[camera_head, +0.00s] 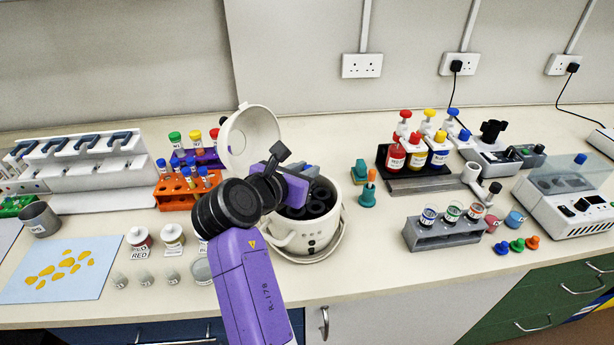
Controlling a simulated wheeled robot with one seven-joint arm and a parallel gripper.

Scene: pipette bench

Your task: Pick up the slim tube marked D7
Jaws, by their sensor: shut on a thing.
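My gripper (308,171) is over the back of the open white pot (322,236), at the end of my purple arm. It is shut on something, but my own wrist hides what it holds. Slim tubes with blue caps (186,172) stand in an orange rack (178,195) left of my arm. Tubes with green, yellow and red caps (195,135) stand in a purple rack (205,157) behind it. No D7 mark can be read on any tube from here.
The pot's raised lid (250,140) stands close behind my arm. White jars (172,236) and a blue mat (62,268) lie to the left. A grey rack (444,232) of small jars is at right. The counter right of the pot is partly clear.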

